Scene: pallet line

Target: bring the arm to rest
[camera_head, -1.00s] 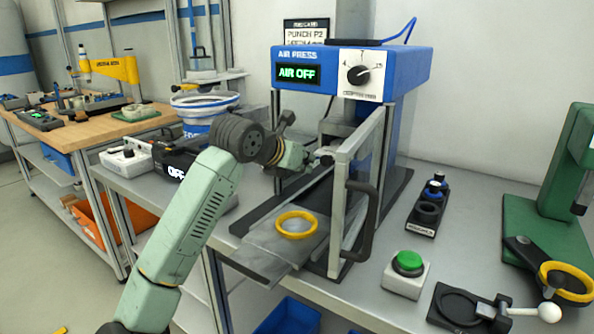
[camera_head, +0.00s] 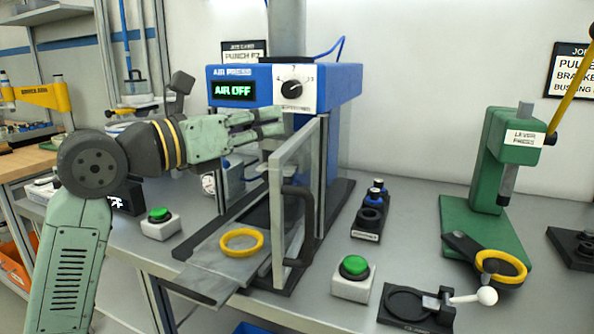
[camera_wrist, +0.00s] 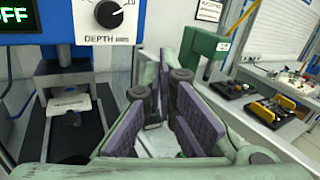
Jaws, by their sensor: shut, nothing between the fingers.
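My gripper (camera_head: 278,121) is at the end of my pale green arm, raised in front of the blue air press (camera_head: 230,73), just below its head and near the top of its clear guard door (camera_head: 295,190). The fingers point right and hold nothing; I cannot tell whether they touch the door. In the wrist view my gripper (camera_wrist: 162,88) shows its purple finger pads, shut and empty, with the press's depth dial (camera_wrist: 109,13) to the upper left.
A yellow ring (camera_head: 242,242) lies on the press's front plate. Green push buttons (camera_head: 353,267) stand on the bench. A green lever press (camera_head: 500,160) with another yellow ring (camera_head: 501,266) stands at the right. Bench between the presses is partly clear.

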